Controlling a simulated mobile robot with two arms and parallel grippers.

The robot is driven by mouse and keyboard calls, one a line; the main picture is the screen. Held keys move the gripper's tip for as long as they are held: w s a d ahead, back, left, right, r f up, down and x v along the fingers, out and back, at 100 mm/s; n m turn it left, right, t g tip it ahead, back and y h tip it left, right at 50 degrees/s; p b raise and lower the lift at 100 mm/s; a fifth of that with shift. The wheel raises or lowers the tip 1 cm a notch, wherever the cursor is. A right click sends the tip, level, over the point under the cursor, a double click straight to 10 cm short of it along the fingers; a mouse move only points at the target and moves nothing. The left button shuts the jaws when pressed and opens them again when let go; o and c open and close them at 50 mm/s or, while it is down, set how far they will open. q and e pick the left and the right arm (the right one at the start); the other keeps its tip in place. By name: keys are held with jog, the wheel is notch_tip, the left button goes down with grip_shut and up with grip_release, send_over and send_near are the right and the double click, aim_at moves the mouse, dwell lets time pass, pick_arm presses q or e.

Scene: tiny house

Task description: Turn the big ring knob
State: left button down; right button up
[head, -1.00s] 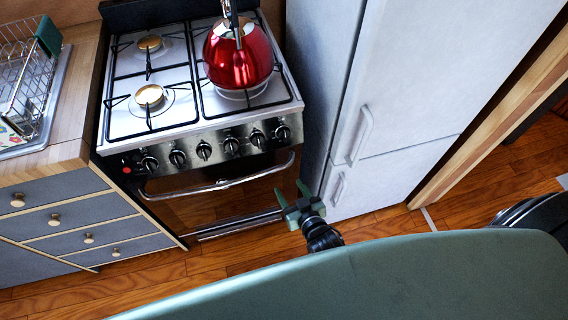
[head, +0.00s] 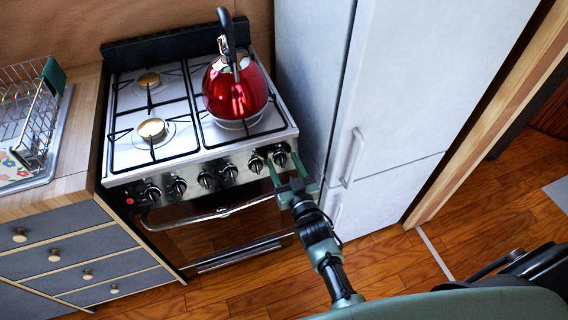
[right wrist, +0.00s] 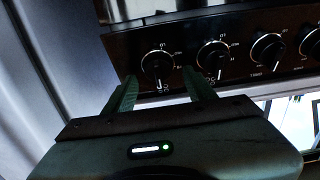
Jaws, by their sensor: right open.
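The stove's front panel carries a row of several dark knobs. I cannot tell from a label which one is the big ring knob. The knob (head: 279,157) nearest the fridge is just beyond my right gripper (head: 284,168). My right gripper is open, its two green fingers pointing at the panel. In the right wrist view, the end knob (right wrist: 157,65) sits between and just past the fingertips (right wrist: 159,80). The neighbouring knob (right wrist: 212,56) is beyond the other finger. Contact cannot be made out. My left gripper is not in view.
A red kettle (head: 236,95) stands on the hob's right side. A white fridge (head: 390,110) rises close to the right of the stove. The oven handle (head: 215,214) juts out below the knobs. A counter with a dish rack (head: 35,120) is at left.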

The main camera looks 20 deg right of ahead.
grip_shut()
jog(key=shift+n, duration=0.3)
jog(key=n+y+p, duration=0.1)
jog(key=n, duration=0.2)
jog(key=n+g+y+p, duration=0.1)
jog(key=n+y, duration=0.1)
jog(key=n, duration=0.2)
jog(key=shift+n, duration=0.3)
jog(key=n+g+y+p, duration=0.1)
jog(key=n+p, duration=0.1)
jog(key=n, duration=0.3)
jog(key=shift+f+n+g+y+p, duration=0.15)
jog(key=shift+n+g+p, duration=0.15)
jog(key=shift+n, duration=0.5)
jog(key=shift+n+g+y+p, duration=0.2)
jog(key=shift+n+p, duration=0.15)
jog(key=shift+n, duration=0.45)
